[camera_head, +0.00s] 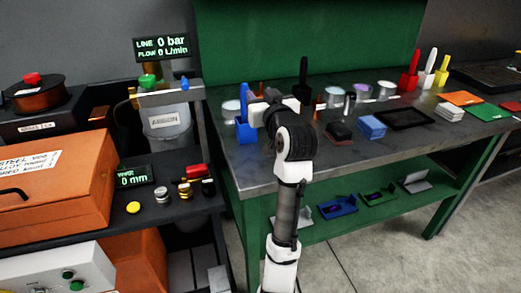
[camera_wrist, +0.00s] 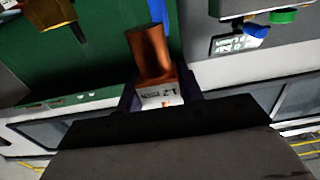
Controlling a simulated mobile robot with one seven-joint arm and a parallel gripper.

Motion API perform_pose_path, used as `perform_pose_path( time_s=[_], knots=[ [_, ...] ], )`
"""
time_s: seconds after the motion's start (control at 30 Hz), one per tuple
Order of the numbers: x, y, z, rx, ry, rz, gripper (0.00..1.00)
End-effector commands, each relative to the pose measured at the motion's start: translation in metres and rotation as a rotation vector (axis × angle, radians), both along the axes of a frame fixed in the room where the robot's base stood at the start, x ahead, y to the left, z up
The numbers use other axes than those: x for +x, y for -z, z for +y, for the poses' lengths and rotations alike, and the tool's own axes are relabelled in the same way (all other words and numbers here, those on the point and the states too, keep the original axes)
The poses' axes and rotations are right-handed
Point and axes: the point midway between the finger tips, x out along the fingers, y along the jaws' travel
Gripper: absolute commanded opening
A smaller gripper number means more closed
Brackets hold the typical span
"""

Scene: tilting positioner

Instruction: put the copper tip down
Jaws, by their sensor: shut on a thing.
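The copper tip (camera_wrist: 150,52) is a copper-coloured cylinder in the wrist view, with a white band marked 1.2 at its near end. My gripper (camera_wrist: 159,84) is shut on that near end, one dark finger on each side, and the tip points away from the hand. In the head view my arm reaches over the left part of the metal bench top (camera_head: 270,166). The gripper fingers are hidden there behind my wrist. A small copper-coloured piece shows just above the wrist, but I cannot tell if it is the held tip.
A blue holder (camera_head: 243,130) stands just left of my wrist. Right of it are several cups, a dark red block (camera_head: 339,133), a blue block (camera_head: 371,127) and a black tray (camera_head: 405,117). Bare bench top lies along the front edge. A black cart with an orange case (camera_head: 55,185) is at left.

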Motion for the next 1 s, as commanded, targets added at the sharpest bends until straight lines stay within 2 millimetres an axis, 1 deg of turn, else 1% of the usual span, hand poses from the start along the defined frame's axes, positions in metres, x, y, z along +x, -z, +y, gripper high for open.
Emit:
perform_pose_path(
  time_s=[0.03, 0.2, 0.3, 0.4, 0.5, 0.67, 0.9, 1.0],
  knots=[
    [-0.001, 0.013, 0.000, 0.001, 0.000, 0.003, 0.02],
    [-0.001, 0.053, 0.001, 0.002, -0.001, 0.003, 0.02],
    [-0.001, 0.076, 0.000, 0.001, 0.000, 0.003, 0.02],
    [-0.001, 0.095, 0.000, 0.002, 0.000, 0.001, 0.02],
    [-0.001, 0.106, 0.000, 0.001, 0.000, -0.002, 0.02],
    [-0.001, 0.115, 0.000, 0.000, 0.000, -0.004, 0.02],
    [-0.001, 0.146, 0.000, 0.001, 0.000, -0.001, 0.02],
    [-0.001, 0.149, 0.000, 0.001, 0.001, -0.005, 0.02]
  ],
)
